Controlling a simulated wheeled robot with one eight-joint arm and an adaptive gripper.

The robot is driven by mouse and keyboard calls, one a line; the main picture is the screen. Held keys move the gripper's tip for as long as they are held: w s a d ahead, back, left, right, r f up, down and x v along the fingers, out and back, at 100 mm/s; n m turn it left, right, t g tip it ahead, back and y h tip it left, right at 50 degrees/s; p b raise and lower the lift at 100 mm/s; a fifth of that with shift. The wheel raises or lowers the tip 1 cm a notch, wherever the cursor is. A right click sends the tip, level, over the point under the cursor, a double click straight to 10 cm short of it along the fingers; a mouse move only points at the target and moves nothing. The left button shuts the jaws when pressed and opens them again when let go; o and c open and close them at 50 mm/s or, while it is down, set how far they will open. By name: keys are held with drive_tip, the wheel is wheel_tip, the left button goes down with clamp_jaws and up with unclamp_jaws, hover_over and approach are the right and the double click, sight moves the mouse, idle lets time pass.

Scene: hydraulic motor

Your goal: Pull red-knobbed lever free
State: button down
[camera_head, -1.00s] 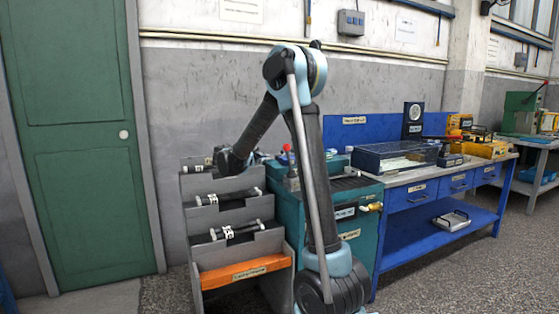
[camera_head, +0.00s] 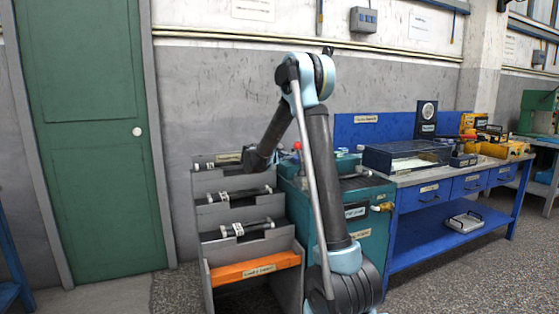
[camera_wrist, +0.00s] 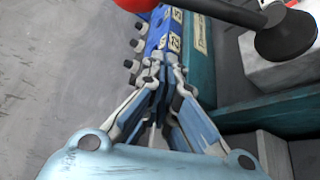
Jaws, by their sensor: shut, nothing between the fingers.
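The red-knobbed lever shows in the head view as a small red ball (camera_head: 297,146) above the teal cabinet, just right of my wrist. In the wrist view a red knob (camera_wrist: 137,4) is cut off by the top edge. A dark rod with a black round end (camera_wrist: 285,35) lies at the upper right. My gripper (camera_wrist: 155,72) is shut and empty, its fingertips below the red knob in the picture and apart from it. In the head view my gripper's fingers are hidden behind the wrist and cabinet.
A grey stepped rack (camera_head: 213,215) with black cylinders and an orange front stands left of the teal cabinet (camera_head: 367,235). A blue workbench (camera_head: 405,225) is to the right. In the wrist view a pale block (camera_wrist: 270,60) lies near the rod. The floor by the green door is clear.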

drive_tip(key=shift+s+d+r, duration=0.4)
drive_tip(key=shift+s+d, duration=0.25)
drive_tip(key=shift+s+d+r, duration=0.35)
drive_tip(key=shift+s+d, duration=0.25)
drive_tip(key=shift+d, duration=0.15)
drive_tip(key=shift+s+r+m, duration=0.15)
drive_tip(key=shift+s+m, duration=0.1)
drive_tip(key=shift+m, duration=0.05)
